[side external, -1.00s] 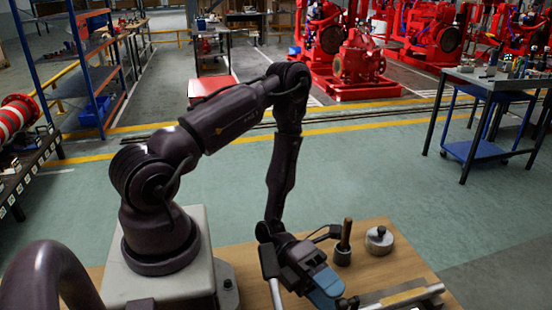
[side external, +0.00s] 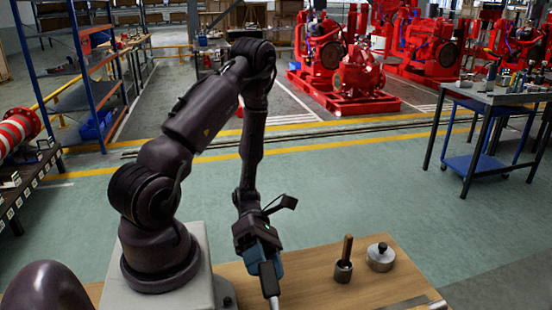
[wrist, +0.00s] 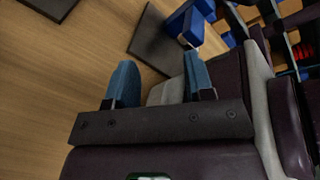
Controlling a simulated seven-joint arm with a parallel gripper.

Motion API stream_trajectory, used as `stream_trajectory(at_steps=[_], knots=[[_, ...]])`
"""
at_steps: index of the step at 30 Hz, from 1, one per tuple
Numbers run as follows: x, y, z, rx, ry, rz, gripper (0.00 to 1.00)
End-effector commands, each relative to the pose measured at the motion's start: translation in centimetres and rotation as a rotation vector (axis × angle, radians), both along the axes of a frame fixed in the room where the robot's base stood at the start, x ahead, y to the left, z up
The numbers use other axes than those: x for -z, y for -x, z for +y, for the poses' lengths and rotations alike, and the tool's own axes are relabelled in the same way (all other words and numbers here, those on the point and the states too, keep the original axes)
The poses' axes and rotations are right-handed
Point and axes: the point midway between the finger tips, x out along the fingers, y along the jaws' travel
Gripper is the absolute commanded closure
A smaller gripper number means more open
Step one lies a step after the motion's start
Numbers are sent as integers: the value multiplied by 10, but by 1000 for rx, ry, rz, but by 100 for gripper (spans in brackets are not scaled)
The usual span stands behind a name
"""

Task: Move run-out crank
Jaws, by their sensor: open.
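My gripper (side external: 268,272) hangs above the wooden table, left of the objects there; its blue fingers are partly hidden by its own body. I cannot identify a run-out crank for certain. A dark round cup with an upright brown rod (side external: 344,262) stands on the table to the right of my gripper. A silver round piece with a black knob (side external: 380,258) stands right of that. Part of a metal bar (side external: 405,304) shows at the bottom edge.
The wooden table (side external: 320,288) is bare between my gripper and the cup. In the wrist view, a dark flat plate (wrist: 155,42) and a blue part (wrist: 194,27) lie beyond the fingers. A workbench (side external: 490,97) and red pumpsets (side external: 362,80) stand well away.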

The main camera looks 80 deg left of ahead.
Motion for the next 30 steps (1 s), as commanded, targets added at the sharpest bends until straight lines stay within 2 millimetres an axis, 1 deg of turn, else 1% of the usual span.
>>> stream_trajectory(at_steps=[1,3,12,20,30], knots=[[-5,2,2,70,-36,-75,52],[-10,4,4,157,-77,-163,52],[-33,10,19,537,-231,-520,52],[-54,7,32,846,-346,-776,52],[-87,-3,47,1238,-488,-1056,52]])
